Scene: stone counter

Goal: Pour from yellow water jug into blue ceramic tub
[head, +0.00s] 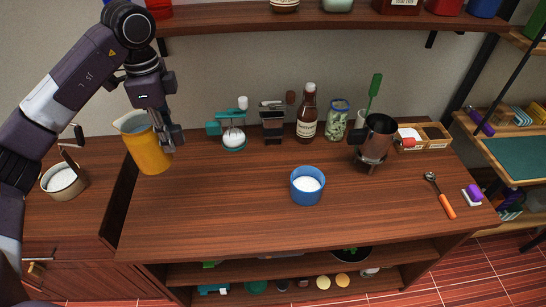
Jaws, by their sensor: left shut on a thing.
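The yellow water jug (149,150) is at the left of the wooden counter in the head view, upright or nearly so, with a pale rim on top. My left gripper (168,138) is shut on the jug at its right side. I cannot tell whether the jug's base touches the counter. The blue ceramic tub (306,188) stands upright near the counter's middle, right of the jug and apart from it. White contents show inside the tub. My right gripper does not show.
An orange-handled scoop (443,200) lies at the right. A pot (62,182) sits at the far left. The counter between jug and tub is clear.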

